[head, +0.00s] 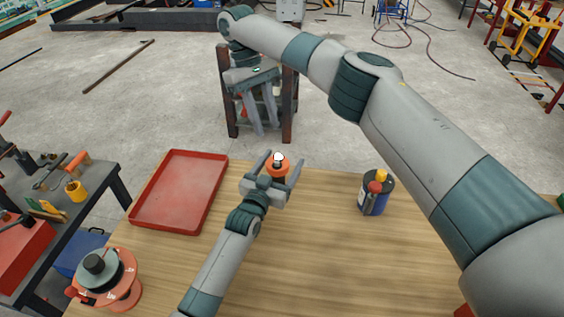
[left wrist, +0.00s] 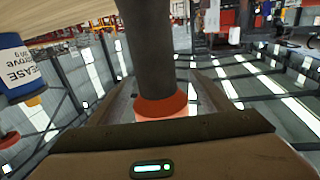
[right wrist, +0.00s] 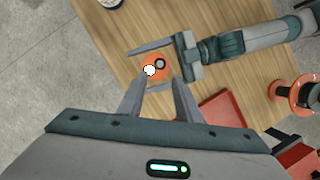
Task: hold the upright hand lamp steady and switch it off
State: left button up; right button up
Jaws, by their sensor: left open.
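The hand lamp (head: 279,168) stands upright near the table's far edge, orange with a bright white part on top. In the left wrist view its dark handle (left wrist: 150,45) and orange collar show between the fingers. My left gripper (head: 280,163) is open, with one finger on each side of the lamp; a gap shows on each side. My right gripper (head: 267,130) is open and empty, pointing down, above and beyond the lamp. In the right wrist view the lamp's orange top (right wrist: 163,74), with a white part and a dark round part, lies between and beyond its fingers.
A red tray (head: 180,192) lies left of the lamp. A blue-labelled can (head: 374,197) stands to the right. An orange spool (head: 124,290) is at the near left corner. A dark rack (head: 287,122) stands beyond the table. The wooden table's front middle is clear.

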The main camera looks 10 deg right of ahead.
pick_arm(q)
jog(key=shift+c, duration=0.6)
jog(key=c, duration=1)
jog(key=shift+c, duration=1.1)
pick_arm(e)
jog(key=shift+c, duration=0.9)
grip_shut()
